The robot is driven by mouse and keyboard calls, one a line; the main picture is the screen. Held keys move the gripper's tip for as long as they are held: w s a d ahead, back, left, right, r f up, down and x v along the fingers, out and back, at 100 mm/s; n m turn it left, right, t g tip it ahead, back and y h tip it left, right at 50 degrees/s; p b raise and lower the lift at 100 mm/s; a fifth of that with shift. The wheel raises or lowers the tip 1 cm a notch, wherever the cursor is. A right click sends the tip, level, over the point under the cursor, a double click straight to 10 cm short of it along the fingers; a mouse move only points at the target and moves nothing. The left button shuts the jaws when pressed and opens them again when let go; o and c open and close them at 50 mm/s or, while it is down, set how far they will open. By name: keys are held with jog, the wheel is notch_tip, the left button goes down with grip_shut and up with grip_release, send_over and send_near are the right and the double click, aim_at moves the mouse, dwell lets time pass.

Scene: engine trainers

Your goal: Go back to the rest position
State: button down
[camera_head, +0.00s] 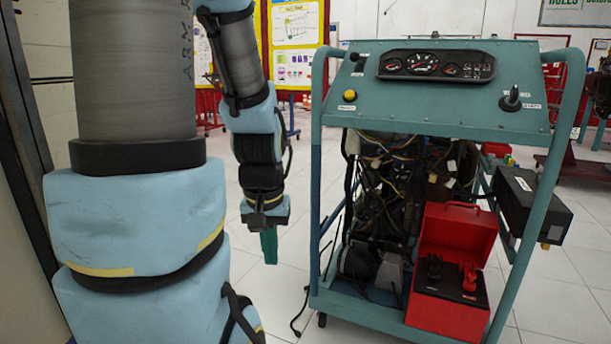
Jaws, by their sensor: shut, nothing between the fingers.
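My gripper (269,246) hangs at the end of my arm, left of the engine trainer, with its fingers pointing down. Its green fingers are together with nothing between them. It is apart from the trainer frame, over the tiled floor. My blue and grey arm links fill the left side of the view.
A teal engine trainer (450,110) with gauges (436,65), a yellow button (349,95) and a black lever (512,98) stands at the right. Its lower shelf bears a red box (455,245). A black box (532,206) juts from its right side. White floor lies beside it.

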notch_tip(320, 180, up, 32)
jog(key=p, duration=3)
jog(key=shift+f, duration=0.1)
